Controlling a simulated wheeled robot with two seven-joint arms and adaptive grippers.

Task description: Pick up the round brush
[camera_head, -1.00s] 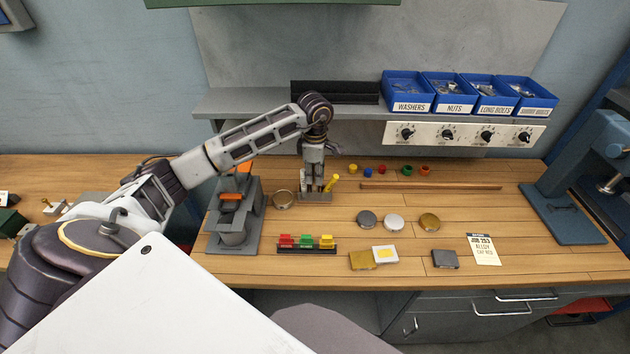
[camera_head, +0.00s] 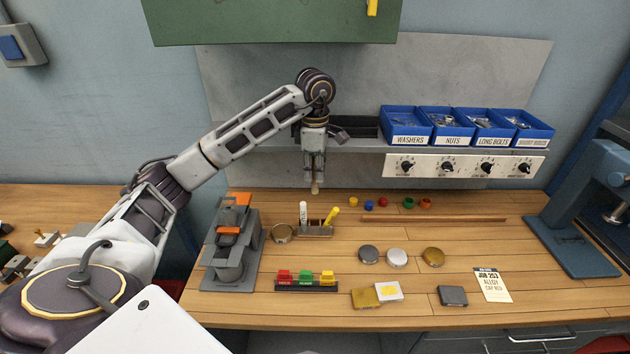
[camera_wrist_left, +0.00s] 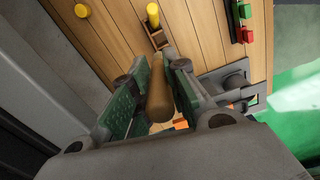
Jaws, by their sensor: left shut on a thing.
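The round brush, seen as a tan, rounded wooden piece (camera_head: 315,188), hangs from my left gripper (camera_head: 314,175). It is clear of the bench, above and behind the small holder (camera_head: 318,231). The left wrist view shows its wooden shape (camera_wrist_left: 159,98) between the green-padded fingers of my left gripper (camera_wrist_left: 162,70), which are shut on it. The fingers hide part of the brush. A white upright piece (camera_head: 303,212) and a yellow slanted piece (camera_head: 332,216) stand in the holder. My right gripper is not in view.
A grey machine (camera_head: 233,245) and a brass ring (camera_head: 282,234) stand left of the holder. A rack of coloured blocks (camera_head: 307,285) lies in front. Blue bins (camera_head: 408,126) sit on the shelf behind. Open wood lies between the holder and the round discs.

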